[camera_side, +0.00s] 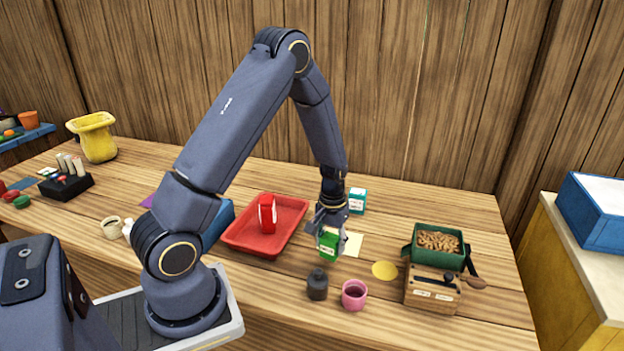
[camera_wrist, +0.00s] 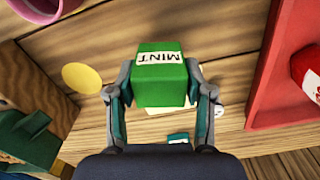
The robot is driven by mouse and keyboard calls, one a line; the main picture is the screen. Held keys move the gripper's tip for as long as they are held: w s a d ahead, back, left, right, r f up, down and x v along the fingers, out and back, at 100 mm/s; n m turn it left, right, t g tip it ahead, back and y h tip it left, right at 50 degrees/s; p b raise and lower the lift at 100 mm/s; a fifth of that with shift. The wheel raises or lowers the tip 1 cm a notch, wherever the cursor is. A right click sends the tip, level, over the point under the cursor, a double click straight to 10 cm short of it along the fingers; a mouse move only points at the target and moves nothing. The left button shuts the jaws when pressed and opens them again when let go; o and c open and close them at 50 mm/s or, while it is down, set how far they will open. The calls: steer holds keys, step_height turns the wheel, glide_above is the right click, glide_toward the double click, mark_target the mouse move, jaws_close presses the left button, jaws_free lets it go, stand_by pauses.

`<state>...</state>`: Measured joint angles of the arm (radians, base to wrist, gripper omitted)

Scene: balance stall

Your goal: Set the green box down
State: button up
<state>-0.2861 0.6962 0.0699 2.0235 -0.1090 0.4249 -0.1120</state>
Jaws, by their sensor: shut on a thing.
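The green box (camera_side: 329,243) is between the fingers of my gripper (camera_side: 327,228) in the side view. In the wrist view the green box (camera_wrist: 160,78) shows a white label reading MINT, and the two fingers of my gripper (camera_wrist: 162,92) press on its sides. The box appears to be held above the wooden table; the exact gap beneath it cannot be told. A pale yellow paper square (camera_side: 350,243) lies on the table just behind and right of the box.
A red tray (camera_side: 286,232) with a red item (camera_side: 267,213) stands left of the gripper. A teal box (camera_side: 357,200) is behind. A dark jar (camera_side: 317,285), pink cup (camera_side: 354,294) and yellow disc (camera_side: 385,270) are in front and right. A green bin (camera_side: 412,240) stands further right.

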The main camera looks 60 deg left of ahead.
steer(key=shift+w+f, duration=0.2)
steer(key=shift+f, duration=1.3)
steer(key=shift+f, duration=0.15)
steer(key=o, duration=1.2)
steer(key=shift+f, duration=0.1)
step_height(320, 180, up, 16)
steer(key=r, duration=0.1)
step_height(320, 180, up, 12)
steer(key=f+m+t, duration=0.1)
steer(key=m+t, duration=0.2)
glide_above(331, 251)
steer(key=s+d, duration=0.5)
steer(key=d, duration=0.1)
steer(key=s+d+r+m, duration=0.1)
steer(key=s, duration=0.1)
steer(key=s+d+r+m+t, duration=0.1)
steer(key=s+d, duration=0.1)
steer(key=s, duration=0.1)
steer(key=s+d+r+m+t, duration=0.1)
steer(key=s+r, duration=0.1)
steer(key=s, duration=0.1)
steer(key=shift+s+d, duration=0.15)
steer(key=shift+s, duration=0.1)
steer(key=shift+s+d+t, duration=0.15)
steer(key=shift+s+t, duration=0.15)
steer(key=shift+s, duration=0.1)
steer(key=shift+c, duration=0.6)
